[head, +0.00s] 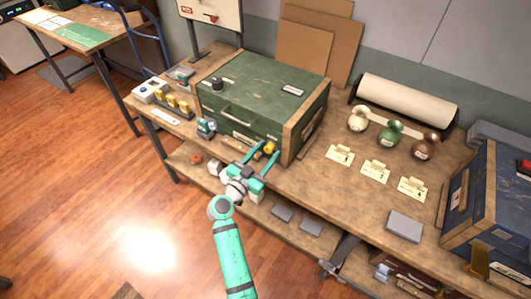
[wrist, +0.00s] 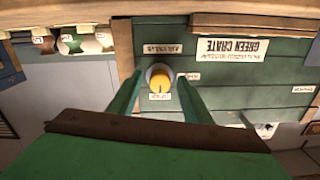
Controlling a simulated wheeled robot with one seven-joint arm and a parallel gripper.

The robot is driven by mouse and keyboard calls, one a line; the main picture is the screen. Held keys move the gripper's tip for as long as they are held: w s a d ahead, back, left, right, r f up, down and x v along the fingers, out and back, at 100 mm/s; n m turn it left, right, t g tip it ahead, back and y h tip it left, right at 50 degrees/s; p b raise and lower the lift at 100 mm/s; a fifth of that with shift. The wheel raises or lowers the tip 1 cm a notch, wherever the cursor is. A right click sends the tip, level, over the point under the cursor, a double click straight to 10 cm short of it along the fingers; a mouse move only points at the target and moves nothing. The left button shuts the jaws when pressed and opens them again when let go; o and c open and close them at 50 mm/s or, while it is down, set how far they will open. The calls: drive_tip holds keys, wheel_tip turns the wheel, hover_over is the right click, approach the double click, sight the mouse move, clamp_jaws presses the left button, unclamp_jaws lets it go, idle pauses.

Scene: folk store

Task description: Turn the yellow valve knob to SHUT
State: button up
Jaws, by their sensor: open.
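The yellow valve knob (head: 269,147) is on the front of the green crate (head: 238,118), near its right end in the head view. In the wrist view, which is upside down, the knob (wrist: 159,76) is round, with a short dark mark toward its lower edge. A small label (wrist: 160,96) lies below it and another (wrist: 192,76) to its right; I cannot read either surely. A label (wrist: 163,48) above seems to say AIR VALVE. My gripper (head: 270,150) is open, its fingers pointing at the crate, one either side of the knob. Contact cannot be told.
The crate stands on a brown workbench (head: 310,187). Small teal-and-grey items (head: 206,128) stand near its front left. Cards (head: 375,171) and round-topped vessels (head: 389,135) are to the right, with a blue case (head: 490,205) beyond. A lower shelf (head: 290,228) runs beneath.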

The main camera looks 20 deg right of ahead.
drive_tip(key=c, duration=1.1)
drive_tip(key=shift+o, duration=0.2)
drive_tip(key=shift+a, duration=0.1)
